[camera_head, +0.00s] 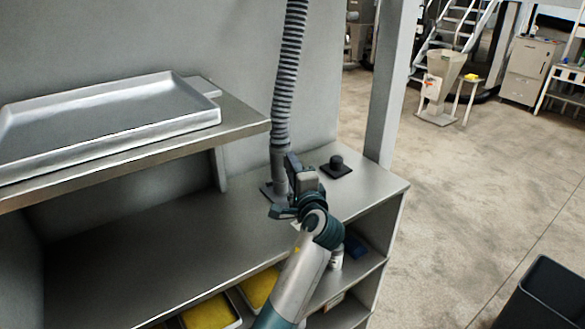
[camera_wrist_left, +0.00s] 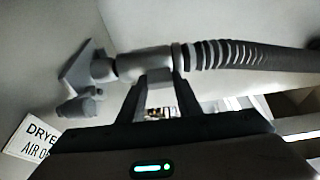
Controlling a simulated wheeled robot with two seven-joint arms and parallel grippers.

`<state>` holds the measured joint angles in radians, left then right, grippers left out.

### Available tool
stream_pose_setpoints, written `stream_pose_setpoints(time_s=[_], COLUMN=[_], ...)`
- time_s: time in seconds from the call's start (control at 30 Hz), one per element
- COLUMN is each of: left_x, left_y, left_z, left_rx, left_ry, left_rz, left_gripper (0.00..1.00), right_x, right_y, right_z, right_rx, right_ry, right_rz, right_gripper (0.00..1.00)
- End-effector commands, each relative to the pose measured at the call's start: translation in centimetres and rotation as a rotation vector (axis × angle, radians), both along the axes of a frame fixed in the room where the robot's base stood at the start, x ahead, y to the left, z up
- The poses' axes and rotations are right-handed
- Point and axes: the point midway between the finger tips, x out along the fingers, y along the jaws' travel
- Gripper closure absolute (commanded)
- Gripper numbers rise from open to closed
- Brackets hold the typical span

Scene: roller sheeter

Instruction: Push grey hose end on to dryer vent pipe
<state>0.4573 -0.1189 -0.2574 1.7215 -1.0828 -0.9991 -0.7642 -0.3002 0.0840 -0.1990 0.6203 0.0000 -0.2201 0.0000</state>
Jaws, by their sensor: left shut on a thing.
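The grey corrugated hose (camera_head: 288,70) hangs down from the top of the head view to the bench. It runs to the right in the left wrist view (camera_wrist_left: 235,54). My left gripper (camera_head: 290,190) is shut on the smooth grey hose end (camera_wrist_left: 143,63); its fingers also show in the wrist view (camera_wrist_left: 156,85). The vent pipe (camera_wrist_left: 102,70) stands on a square plate (camera_head: 267,191). The hose end is in line with the pipe and meets or nearly meets its tip. I cannot tell how far it overlaps. My right gripper is out of view.
A dark round knob on a square plate (camera_head: 337,166) sits on the bench (camera_head: 170,240) right of the pipe. A metal tray (camera_head: 110,112) lies on the upper left shelf. Yellow-filled bins (camera_head: 258,288) are below. A post (camera_head: 390,90) stands at the right.

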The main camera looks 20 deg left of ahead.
Motion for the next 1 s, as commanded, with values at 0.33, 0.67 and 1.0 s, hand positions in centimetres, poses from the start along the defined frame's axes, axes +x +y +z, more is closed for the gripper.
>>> stream_pose_setpoints(time_s=[0.33,0.67,1.0], left_x=[-0.04,-0.06,-0.05], left_y=[-0.03,-0.02,-0.03], left_z=[0.16,0.07,-0.16], left_rx=[0.002,0.001,0.001], left_ry=[-0.003,-0.004,-0.003], left_rz=[0.000,0.000,0.000], left_gripper=[1.00,1.00,1.00], right_x=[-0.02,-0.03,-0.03], right_y=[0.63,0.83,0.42], right_z=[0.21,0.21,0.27], right_rx=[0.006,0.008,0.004], right_ry=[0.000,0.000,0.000], right_rz=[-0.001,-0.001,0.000], right_gripper=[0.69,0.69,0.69])
